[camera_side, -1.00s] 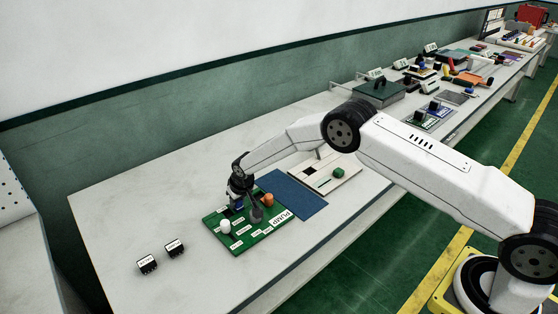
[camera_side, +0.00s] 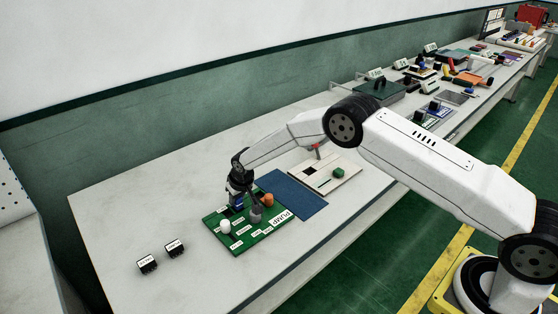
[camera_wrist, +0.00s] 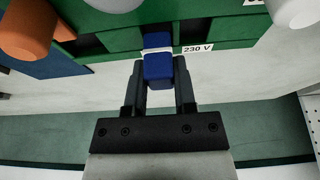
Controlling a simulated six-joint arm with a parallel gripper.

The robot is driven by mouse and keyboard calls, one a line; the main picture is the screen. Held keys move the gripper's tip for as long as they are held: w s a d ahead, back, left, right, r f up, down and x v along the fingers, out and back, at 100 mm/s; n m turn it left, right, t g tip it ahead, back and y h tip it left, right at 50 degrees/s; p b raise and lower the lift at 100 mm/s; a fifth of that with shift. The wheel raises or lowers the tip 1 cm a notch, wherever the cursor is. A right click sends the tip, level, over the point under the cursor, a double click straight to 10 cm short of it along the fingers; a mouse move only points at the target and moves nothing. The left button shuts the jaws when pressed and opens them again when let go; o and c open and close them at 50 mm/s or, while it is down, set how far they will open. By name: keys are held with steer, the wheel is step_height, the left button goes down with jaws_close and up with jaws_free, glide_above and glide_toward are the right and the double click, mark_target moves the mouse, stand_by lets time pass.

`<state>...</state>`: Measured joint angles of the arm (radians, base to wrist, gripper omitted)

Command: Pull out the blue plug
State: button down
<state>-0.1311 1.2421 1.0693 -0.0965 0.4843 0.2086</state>
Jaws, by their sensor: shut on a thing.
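The blue plug (camera_wrist: 158,68) is between the two fingers of my gripper (camera_wrist: 158,88) in the wrist view, with a white band near its far end. A "230 V" label sits beside it on the green board. In the side view my gripper (camera_side: 238,193) points down at the back left of the green PUMP board (camera_side: 243,244), and the blue plug (camera_side: 238,205) shows just below it. My gripper is shut on the plug. I cannot tell whether the plug's lower end is still in its socket.
The board also holds a white plug (camera_side: 225,227), a grey plug (camera_side: 256,215) and an orange plug (camera_side: 267,200). A blue mat (camera_side: 297,196) and a white board (camera_side: 325,178) with a green block lie to the right. Two black labelled blocks (camera_side: 147,264) stand at left.

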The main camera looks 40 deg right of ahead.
steer(key=shift+r, duration=0.45)
stand_by(0.5)
steer(key=shift+r, duration=1.85)
